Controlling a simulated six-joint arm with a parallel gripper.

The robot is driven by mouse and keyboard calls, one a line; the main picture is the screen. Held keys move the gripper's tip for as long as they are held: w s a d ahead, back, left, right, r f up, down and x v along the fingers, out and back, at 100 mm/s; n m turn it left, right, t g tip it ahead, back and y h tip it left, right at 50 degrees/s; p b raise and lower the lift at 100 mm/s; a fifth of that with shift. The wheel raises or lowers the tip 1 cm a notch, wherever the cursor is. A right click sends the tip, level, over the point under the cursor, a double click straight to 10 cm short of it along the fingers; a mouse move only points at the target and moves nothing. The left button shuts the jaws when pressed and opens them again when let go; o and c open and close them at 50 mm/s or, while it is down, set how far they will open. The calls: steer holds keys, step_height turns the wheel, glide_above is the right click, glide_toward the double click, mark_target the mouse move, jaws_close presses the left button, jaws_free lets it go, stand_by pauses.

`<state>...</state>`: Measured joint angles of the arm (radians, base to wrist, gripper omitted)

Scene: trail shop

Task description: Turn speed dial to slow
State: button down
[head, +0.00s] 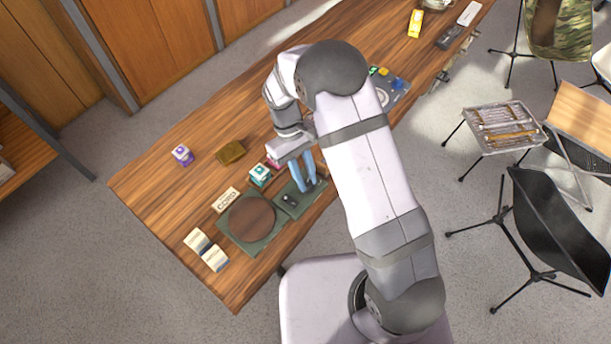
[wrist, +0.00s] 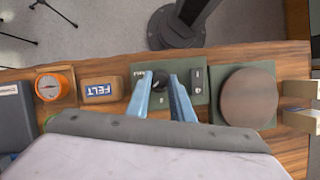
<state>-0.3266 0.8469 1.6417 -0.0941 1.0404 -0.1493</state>
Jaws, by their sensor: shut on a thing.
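The speed dial (wrist: 158,84) is a small black knob on a green control panel (wrist: 172,98). In the wrist view it sits between my two blue fingers, with small lettering beside it too blurred to read. My gripper (wrist: 161,90) is shut on the dial, pointing down at the panel. In the head view my gripper (head: 309,187) is over the same panel (head: 288,209), and the fingers partly hide the dial. A black switch (wrist: 197,75) is on the panel's right side in the wrist view. The dial's exact setting cannot be read.
A brown round platter (head: 251,220) on a green base is beside the panel. A teal-and-white box (head: 260,175), CORD box (head: 226,200) and cream boxes (head: 205,249) stand near. The wrist view shows a FELT box (wrist: 99,90) and orange gauge (wrist: 49,86). The table's front edge is close.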

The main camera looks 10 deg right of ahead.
stand_by(0.4)
steer(key=c, duration=1.6)
jaws_free()
steer(key=shift+o, duration=0.2)
steer(key=b+v, duration=0.2)
steer(key=v, duration=0.5)
steer(key=shift+r, duration=0.2)
